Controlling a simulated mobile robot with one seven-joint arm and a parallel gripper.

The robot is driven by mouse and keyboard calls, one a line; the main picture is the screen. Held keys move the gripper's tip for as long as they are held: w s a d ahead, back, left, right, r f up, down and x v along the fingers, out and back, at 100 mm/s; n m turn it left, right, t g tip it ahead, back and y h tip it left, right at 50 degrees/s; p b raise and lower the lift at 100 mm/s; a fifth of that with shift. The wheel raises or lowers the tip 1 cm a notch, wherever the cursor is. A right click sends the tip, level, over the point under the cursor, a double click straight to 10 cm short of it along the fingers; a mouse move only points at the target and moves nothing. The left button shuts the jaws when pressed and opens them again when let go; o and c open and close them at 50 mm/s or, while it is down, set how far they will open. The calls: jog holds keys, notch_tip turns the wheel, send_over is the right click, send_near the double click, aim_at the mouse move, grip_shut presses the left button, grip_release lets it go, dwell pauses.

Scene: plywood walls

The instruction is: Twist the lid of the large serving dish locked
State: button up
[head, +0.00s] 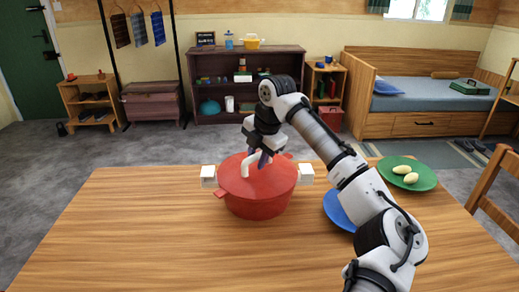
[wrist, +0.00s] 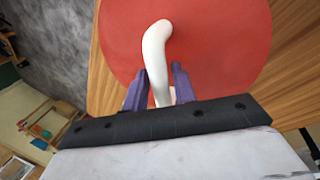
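The large serving dish is a red round pot (head: 258,205) standing on the wooden table, with a red lid (head: 275,180) seated on top. White blocks sit at the pot's left (head: 208,176) and right (head: 306,174) sides. A bent white handle (head: 247,163) rises from the lid; it also shows in the wrist view (wrist: 155,45). My gripper (head: 262,160) is over the lid. The lid's locking parts cannot be made out.
A blue plate (head: 339,209) lies right of the pot, partly behind my arm. A green plate (head: 420,176) with two pale yellow items is at the table's back right. A wooden chair (head: 500,190) stands at the right edge. The table's left and front are clear.

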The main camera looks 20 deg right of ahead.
grip_shut()
dwell(0.3)
jog(key=shift+m+h+p, duration=0.4)
jog(key=shift+m+p, duration=0.2)
jog(key=shift+m, duration=0.8)
jog(key=shift+a+m+p, duration=0.1)
jog(key=shift+m+p, duration=0.45)
jog(key=shift+m, duration=0.25)
jog(key=shift+m+h, duration=0.4)
jog(key=shift+m, duration=0.2)
